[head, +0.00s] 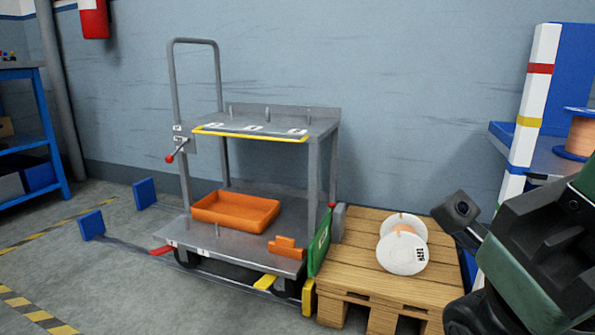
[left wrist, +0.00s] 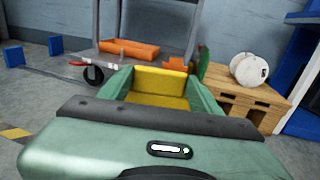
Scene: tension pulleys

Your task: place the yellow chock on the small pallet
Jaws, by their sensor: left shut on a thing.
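The yellow chock (left wrist: 160,80) shows in the left wrist view between the green fingers of my left gripper (left wrist: 161,92), which is shut on it. My left gripper is not in the head view. The small wooden pallet (head: 365,258) stands on the floor right of the grey cart in the head view; it also shows at right in the left wrist view (left wrist: 236,98). A white cable spool (head: 403,255) lies on it, and its front part is bare. Part of my right arm fills the lower right of the head view; its fingertips are not seen.
The grey cart (head: 235,243) holds an orange tray (head: 235,210) and a small orange block (head: 287,246). A green plate (head: 320,243) stands between the cart and the pallet. A blue shelf with a copper spool (head: 581,135) is at right. Open floor lies at front left.

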